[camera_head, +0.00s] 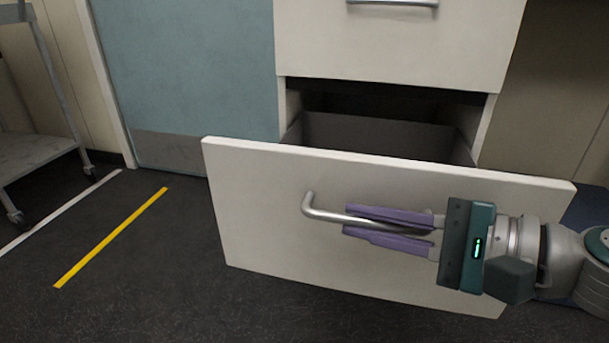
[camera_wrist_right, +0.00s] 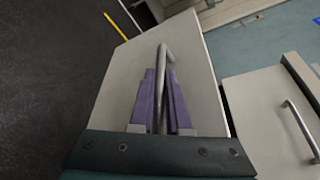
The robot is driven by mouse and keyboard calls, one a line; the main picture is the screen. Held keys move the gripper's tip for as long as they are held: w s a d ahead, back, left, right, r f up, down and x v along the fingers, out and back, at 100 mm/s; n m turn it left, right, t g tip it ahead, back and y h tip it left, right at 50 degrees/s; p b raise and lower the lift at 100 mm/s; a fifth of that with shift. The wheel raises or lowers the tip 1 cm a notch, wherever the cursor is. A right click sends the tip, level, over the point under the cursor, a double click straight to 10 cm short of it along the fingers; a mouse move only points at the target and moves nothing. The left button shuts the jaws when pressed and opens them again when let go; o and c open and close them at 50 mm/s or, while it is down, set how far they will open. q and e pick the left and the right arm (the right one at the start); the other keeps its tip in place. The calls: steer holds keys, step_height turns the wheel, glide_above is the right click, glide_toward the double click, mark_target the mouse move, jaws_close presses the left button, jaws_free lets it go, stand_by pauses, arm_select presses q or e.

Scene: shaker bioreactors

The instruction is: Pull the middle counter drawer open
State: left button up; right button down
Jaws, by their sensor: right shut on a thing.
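The pulled-out drawer has a cream front (camera_head: 270,225) and stands well out from the counter, with its dark grey inside showing behind the front. Its grey bar handle (camera_head: 318,212) runs sideways across the front. My right gripper (camera_head: 365,222) comes in from the right, its purple fingers shut around the handle. In the right wrist view the handle (camera_wrist_right: 166,52) passes between the two purple fingers (camera_wrist_right: 160,95), and its bent end sticks out past them. The handle's other end is hidden by the gripper. My left gripper is not in view.
A closed cream drawer (camera_head: 400,45) with its own bar handle (camera_head: 392,2) is above. A blue-green door (camera_head: 190,75) is at the left. A grey cart (camera_head: 35,150) stands at the far left. The dark floor has yellow (camera_head: 110,238) and white (camera_head: 60,212) stripes and is clear before the drawer.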

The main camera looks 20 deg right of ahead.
steer(key=c, duration=0.9)
jaws_free()
steer(key=shift+s+d+r, duration=0.15)
steer(key=shift+s+d, duration=0.15)
steer(key=shift+s, duration=0.05)
steer(key=p+v, duration=0.2)
steer(key=v, duration=0.7)
steer(key=shift+p, duration=0.3)
steer(key=shift+r, duration=0.1)
